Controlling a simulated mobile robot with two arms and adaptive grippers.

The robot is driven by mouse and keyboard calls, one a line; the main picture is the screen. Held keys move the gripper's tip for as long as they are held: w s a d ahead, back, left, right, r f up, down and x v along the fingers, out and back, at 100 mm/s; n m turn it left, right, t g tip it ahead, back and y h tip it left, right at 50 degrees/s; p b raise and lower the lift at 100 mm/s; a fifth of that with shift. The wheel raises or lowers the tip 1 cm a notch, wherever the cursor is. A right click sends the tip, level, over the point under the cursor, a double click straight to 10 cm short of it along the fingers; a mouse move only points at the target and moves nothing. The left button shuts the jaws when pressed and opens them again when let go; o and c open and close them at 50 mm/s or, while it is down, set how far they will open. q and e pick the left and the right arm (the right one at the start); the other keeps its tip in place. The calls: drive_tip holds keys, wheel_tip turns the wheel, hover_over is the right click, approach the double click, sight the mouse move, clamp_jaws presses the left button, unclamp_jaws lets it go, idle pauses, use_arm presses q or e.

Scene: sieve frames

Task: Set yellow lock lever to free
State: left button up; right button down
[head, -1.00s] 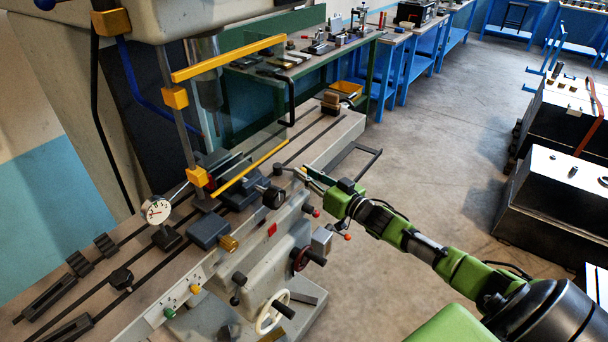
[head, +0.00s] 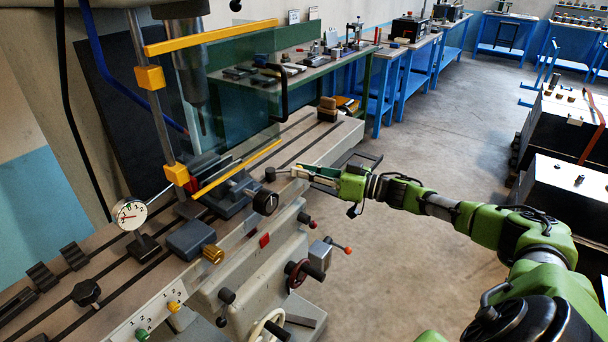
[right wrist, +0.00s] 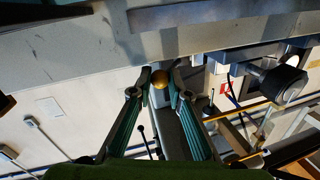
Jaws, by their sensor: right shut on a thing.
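My right gripper (head: 300,171) is at the front edge of the machine table, its arm coming in from the right. In the right wrist view my right gripper (right wrist: 161,84) has its fingertips closed on both sides of a small yellow-gold ball knob (right wrist: 159,77). I take this to be the end of the yellow lock lever. The rest of the lever is hard to make out, and its free or locked setting cannot be read. In the head view the gripper hides the knob. My left gripper is not in view.
A vise (head: 226,194) with a black round handle (head: 265,202) stands left of the gripper. A clear guard with yellow bars (head: 236,168) is above it. A dial gauge (head: 129,214) and a yellow selector (head: 173,306) are further left. The floor (head: 420,265) is open at right.

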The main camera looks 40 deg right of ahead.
drive_tip(key=shift+d+r, duration=0.1)
drive_tip(key=shift+r, duration=0.1)
drive_tip(key=c, duration=1.9)
unclamp_jaws()
drive_tip(key=shift+w, duration=0.1)
drive_tip(key=shift+f, duration=0.1)
drive_tip(key=v, duration=1.2)
drive_tip(key=shift+f, duration=0.1)
